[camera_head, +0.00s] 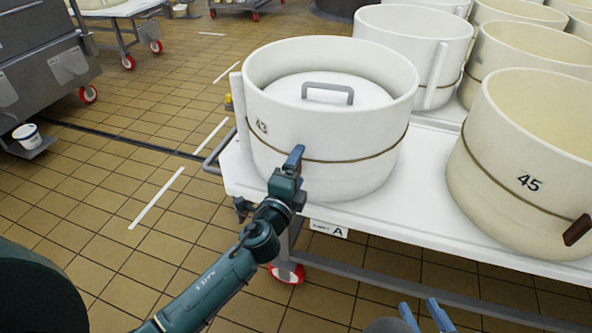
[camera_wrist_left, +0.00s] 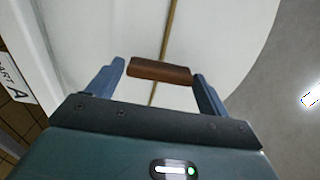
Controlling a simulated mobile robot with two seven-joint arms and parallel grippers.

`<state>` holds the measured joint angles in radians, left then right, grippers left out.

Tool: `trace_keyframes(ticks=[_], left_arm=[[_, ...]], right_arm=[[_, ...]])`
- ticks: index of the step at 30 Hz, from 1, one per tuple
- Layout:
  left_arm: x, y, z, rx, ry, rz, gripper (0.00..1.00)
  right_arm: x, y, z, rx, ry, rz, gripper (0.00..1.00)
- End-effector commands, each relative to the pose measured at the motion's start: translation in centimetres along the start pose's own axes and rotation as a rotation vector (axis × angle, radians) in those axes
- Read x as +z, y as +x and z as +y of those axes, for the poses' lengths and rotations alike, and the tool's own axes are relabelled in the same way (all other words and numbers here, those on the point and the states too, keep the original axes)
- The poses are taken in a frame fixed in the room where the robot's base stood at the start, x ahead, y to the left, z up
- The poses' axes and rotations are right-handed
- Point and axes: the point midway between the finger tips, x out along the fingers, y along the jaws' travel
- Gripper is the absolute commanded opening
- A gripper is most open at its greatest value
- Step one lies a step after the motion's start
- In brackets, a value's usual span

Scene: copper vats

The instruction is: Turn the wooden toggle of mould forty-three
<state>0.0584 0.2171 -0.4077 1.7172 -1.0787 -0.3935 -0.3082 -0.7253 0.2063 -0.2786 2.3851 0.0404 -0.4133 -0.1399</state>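Mould forty-three (camera_head: 335,135) is a white round tub marked "43", with a thin band around it and a grey-handled lid inside. It stands on a white cart top. Its brown wooden toggle (camera_wrist_left: 160,70) shows in the left wrist view, lying crosswise over the band. In the head view the toggle is hidden behind my left gripper (camera_head: 293,160). In the left wrist view my left gripper (camera_wrist_left: 160,77) is open, its fingertips close to either end of the toggle, with no clear grip. My right gripper (camera_head: 425,313) is open and empty at the bottom edge.
Mould 45 (camera_head: 530,150), with its own brown toggle (camera_head: 577,230), stands to the right. More moulds stand behind. The cart top (camera_head: 425,205) has a label "A" (camera_head: 328,229) on its front edge. Tiled floor (camera_head: 120,190) lies open to the left.

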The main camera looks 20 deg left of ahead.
Motion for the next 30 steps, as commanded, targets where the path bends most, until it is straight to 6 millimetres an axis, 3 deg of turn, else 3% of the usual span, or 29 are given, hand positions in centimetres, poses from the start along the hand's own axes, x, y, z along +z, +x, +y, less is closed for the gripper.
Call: trace_keyframes(ticks=[4, 14, 30], left_arm=[[0.0, 0.0, 0.0, 0.000, -0.002, -0.001, 0.90], [0.1, -0.8, 0.1, 0.003, -0.003, -0.002, 0.90], [0.1, -11.1, 0.2, 0.003, -0.003, -0.003, 0.90]], right_arm=[[0.0, 0.0, 0.0, -0.002, -0.005, 0.000, 0.33], [0.0, -0.1, 0.0, -0.004, -0.010, 0.000, 0.33], [-0.1, 0.3, 0.2, 0.008, -0.015, 0.035, 0.33]])
